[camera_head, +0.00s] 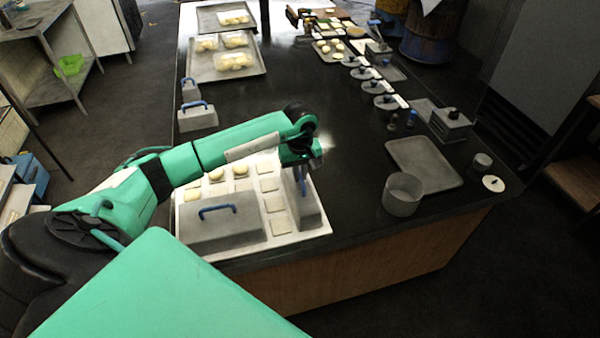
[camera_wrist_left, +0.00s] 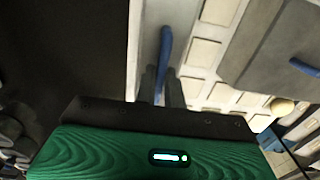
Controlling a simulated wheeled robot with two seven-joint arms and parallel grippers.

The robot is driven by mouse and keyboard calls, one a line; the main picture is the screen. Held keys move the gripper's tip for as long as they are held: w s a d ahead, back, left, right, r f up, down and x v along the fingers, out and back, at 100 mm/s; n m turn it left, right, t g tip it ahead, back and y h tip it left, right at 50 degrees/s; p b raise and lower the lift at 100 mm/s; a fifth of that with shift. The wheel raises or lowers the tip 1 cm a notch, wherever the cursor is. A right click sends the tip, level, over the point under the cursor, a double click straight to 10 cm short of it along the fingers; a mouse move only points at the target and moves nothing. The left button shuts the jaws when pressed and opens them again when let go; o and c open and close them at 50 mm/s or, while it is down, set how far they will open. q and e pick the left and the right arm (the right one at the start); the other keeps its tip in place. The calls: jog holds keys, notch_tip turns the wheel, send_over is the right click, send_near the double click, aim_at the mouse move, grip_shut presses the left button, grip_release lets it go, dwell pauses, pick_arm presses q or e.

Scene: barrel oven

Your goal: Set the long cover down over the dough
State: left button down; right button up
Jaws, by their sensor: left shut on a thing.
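My left gripper (camera_head: 300,170) is shut on the blue handle (camera_wrist_left: 165,55) of a long grey cover (camera_head: 309,206). This cover is at the right side of a white tray (camera_head: 305,239), and I cannot tell whether it touches it. Several pale dough balls (camera_head: 216,174) and a column of flat square pieces (camera_head: 275,204) show on the tray, left of the held cover. A second grey cover (camera_head: 222,232) with a blue handle sits on the tray's front left; it also shows in the left wrist view (camera_wrist_left: 270,45). My right gripper is not in view.
Two smaller grey covers (camera_head: 197,118) stand along the table's left edge. Trays with dough (camera_head: 225,75) lie at the back. A flat grey tray (camera_head: 424,162) and a round pot (camera_head: 402,195) are to the right. The dark counter (camera_head: 300,80) is clear in the middle.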

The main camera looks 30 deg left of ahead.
pick_arm(q)
jog(key=shift+f+b, duration=0.4)
jog(key=c, duration=1.4)
grip_release()
jog(key=shift+r, duration=0.5)
notch_tip(320, 180, up, 13)
jog(key=b, duration=0.4)
